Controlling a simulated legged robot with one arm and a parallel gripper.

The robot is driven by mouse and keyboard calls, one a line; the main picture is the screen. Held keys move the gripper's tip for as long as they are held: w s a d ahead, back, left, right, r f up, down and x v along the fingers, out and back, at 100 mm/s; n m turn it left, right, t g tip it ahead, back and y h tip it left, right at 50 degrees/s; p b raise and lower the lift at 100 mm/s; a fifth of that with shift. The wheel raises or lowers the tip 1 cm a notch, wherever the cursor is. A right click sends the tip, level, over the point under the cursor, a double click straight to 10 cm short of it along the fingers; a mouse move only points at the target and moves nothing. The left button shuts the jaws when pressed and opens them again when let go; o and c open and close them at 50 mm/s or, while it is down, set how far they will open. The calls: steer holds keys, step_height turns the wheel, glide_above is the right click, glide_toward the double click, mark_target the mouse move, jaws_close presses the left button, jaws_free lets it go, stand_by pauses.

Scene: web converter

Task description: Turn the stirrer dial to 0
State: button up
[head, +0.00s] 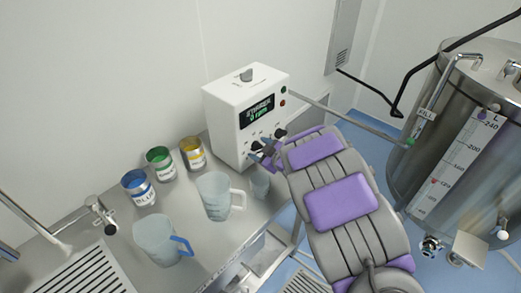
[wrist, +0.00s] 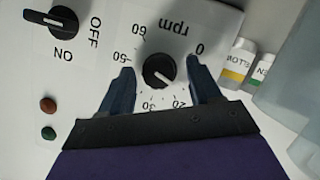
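The stirrer dial (wrist: 160,71) is a round black knob on a white panel, with a rpm scale around it that includes 0, 20, 30, 50 and 60. A thin pale mark on the knob seems to point to the lower right. My gripper (wrist: 160,64) is open, with one blue-grey finger on each side of the dial; I cannot tell whether they touch it. In the head view, my gripper (head: 268,152) is at the lower front of the white stirrer box (head: 226,118). The box's display (head: 257,110) shows green rpm text, too small to read surely.
A black ON/OFF switch (wrist: 58,21) sits left of the dial. Blue (head: 138,188), green (head: 160,164) and yellow (head: 193,153) cans, a blue-handled jug (head: 160,242) and a white-handled jug (head: 214,195) stand on the bench. A steel tank (head: 455,145) is at right.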

steer(key=p+v, duration=0.2)
steer(key=v, duration=1.5)
steer(key=shift+d+p, duration=0.15)
steer(key=shift+p, duration=0.2)
